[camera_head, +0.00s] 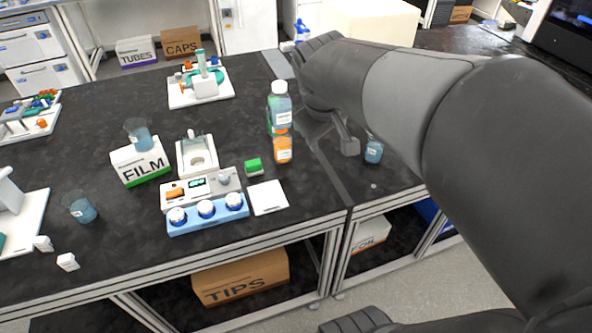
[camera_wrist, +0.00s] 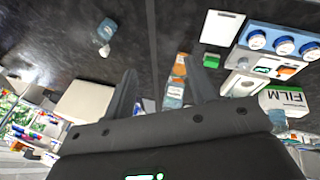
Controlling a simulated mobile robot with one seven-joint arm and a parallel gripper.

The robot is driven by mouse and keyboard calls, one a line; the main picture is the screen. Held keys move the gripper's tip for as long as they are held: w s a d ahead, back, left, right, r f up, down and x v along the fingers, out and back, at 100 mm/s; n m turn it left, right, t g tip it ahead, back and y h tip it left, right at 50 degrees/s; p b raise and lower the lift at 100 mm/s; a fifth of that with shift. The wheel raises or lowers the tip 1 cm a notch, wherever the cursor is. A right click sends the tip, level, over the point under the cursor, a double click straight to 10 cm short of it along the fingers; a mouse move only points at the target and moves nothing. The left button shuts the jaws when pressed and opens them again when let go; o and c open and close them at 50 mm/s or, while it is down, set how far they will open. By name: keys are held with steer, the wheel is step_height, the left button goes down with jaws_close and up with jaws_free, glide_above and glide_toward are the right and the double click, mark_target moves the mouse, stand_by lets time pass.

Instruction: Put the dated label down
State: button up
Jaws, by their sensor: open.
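No dated label can be made out for certain. A flat white card (camera_head: 268,197) lies on the dark bench right of the blue rack; it also shows in the wrist view (camera_wrist: 222,27), with a small dark mark at one edge. I cannot tell whether it is the label. My gripper (camera_wrist: 160,65) is open, with nothing held between its fingers. In the head view, one finger (camera_head: 348,140) shows near the bottles and a small beaker; the arm hides part of the rest.
A green block (camera_head: 253,166), a balance (camera_head: 197,156) and a FILM box (camera_head: 141,162) are farther left. The bench's front strip is clear.

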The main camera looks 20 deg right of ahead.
steer(key=s+a+f+m+t+y, duration=0.1)
steer(key=s+a+m+y, duration=0.1)
steer(key=s+a, duration=0.6)
steer(key=s+m, duration=0.1)
steer(key=s, duration=0.2)
steer(key=shift+a+f+t+y, duration=0.25)
steer(key=shift+a+t+y, duration=0.1)
steer(key=shift+t+y, duration=0.05)
steer(key=shift+s, duration=0.1)
stand_by(0.4)
